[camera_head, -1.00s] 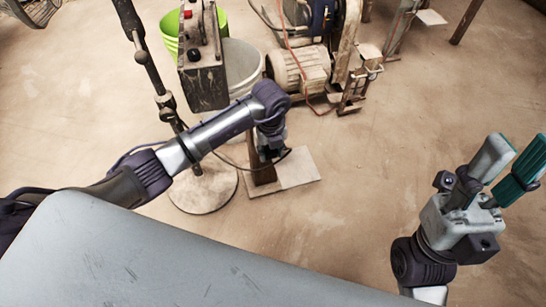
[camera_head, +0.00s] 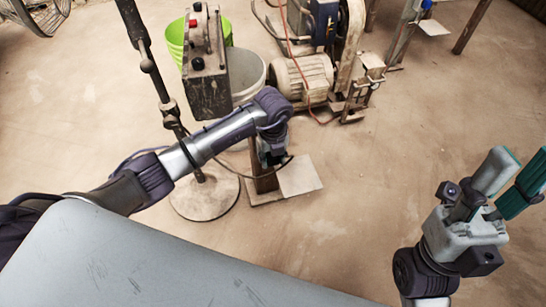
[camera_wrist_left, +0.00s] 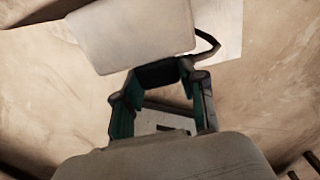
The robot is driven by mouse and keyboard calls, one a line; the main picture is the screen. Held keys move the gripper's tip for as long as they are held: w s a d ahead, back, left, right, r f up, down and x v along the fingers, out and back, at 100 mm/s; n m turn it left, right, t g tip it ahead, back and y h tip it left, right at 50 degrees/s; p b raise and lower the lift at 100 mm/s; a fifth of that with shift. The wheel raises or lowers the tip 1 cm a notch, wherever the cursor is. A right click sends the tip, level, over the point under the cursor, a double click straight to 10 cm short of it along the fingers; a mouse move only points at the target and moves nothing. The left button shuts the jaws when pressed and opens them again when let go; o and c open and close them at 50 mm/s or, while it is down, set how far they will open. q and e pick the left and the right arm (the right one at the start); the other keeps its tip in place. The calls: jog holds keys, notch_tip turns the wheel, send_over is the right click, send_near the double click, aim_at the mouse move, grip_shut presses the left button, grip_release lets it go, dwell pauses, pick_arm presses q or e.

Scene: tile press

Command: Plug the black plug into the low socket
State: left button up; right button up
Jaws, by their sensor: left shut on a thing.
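My left gripper (camera_head: 270,157) hangs beside a brown post on a flat base, low over the floor. In the left wrist view its fingers (camera_wrist_left: 160,95) are shut on the black plug (camera_wrist_left: 159,74). A dark cord (camera_wrist_left: 208,45) loops beside the plug and also shows by the gripper in the head view. A pale block (camera_wrist_left: 130,35) lies just beyond the plug; I cannot tell whether it is the low socket. No socket opening is clearly visible, and I cannot tell whether the plug touches one. My right gripper (camera_head: 513,178) is open and empty at the right.
The post's base plate (camera_head: 302,174) lies on the floor. Left of it stand a round-footed pole (camera_head: 204,197) and a control box (camera_head: 206,78) with buttons. Buckets (camera_head: 246,76) and a motor machine (camera_head: 302,78) are behind. Floor in the middle right is clear.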

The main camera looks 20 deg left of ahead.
pick_arm(q)
jog(key=shift+r+p, duration=0.1)
jog(key=shift+p, duration=0.25)
dwell(0.4)
jog(key=shift+w+a, duration=0.25)
jog(key=shift+w, duration=0.15)
dwell(0.7)
jog(key=o, duration=1.2)
notch_tip(320, 180, up, 12)
jog(key=shift+f, duration=0.1)
